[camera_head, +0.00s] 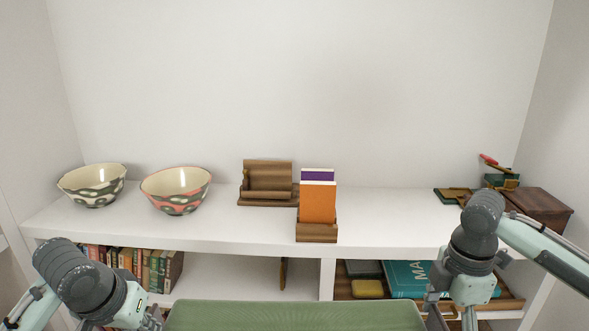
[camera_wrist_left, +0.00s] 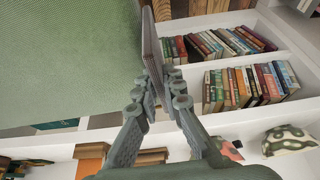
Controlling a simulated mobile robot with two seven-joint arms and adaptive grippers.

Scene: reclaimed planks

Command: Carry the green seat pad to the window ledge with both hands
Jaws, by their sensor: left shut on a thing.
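The green seat pad (camera_head: 295,316) is at the bottom middle of the head view, cut off by the frame edge. It looks level, in front of the white shelf unit. In the left wrist view the pad (camera_wrist_left: 65,60) fills the upper left. My left gripper (camera_wrist_left: 162,78) is shut on its edge, with one finger on each face. In the head view my left gripper (camera_head: 157,318) is at the pad's left end. My right gripper (camera_head: 434,312) is at its right end; its fingertips are too cut off to show their grip. No window is in view.
The white shelf top (camera_head: 240,228) holds two patterned bowls (camera_head: 176,190), a wooden holder (camera_head: 267,184), a book stand with an orange book (camera_head: 318,202) and a brown box (camera_head: 541,207). Clear top lies right of the orange book. Books (camera_head: 150,267) fill part of the lower shelf.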

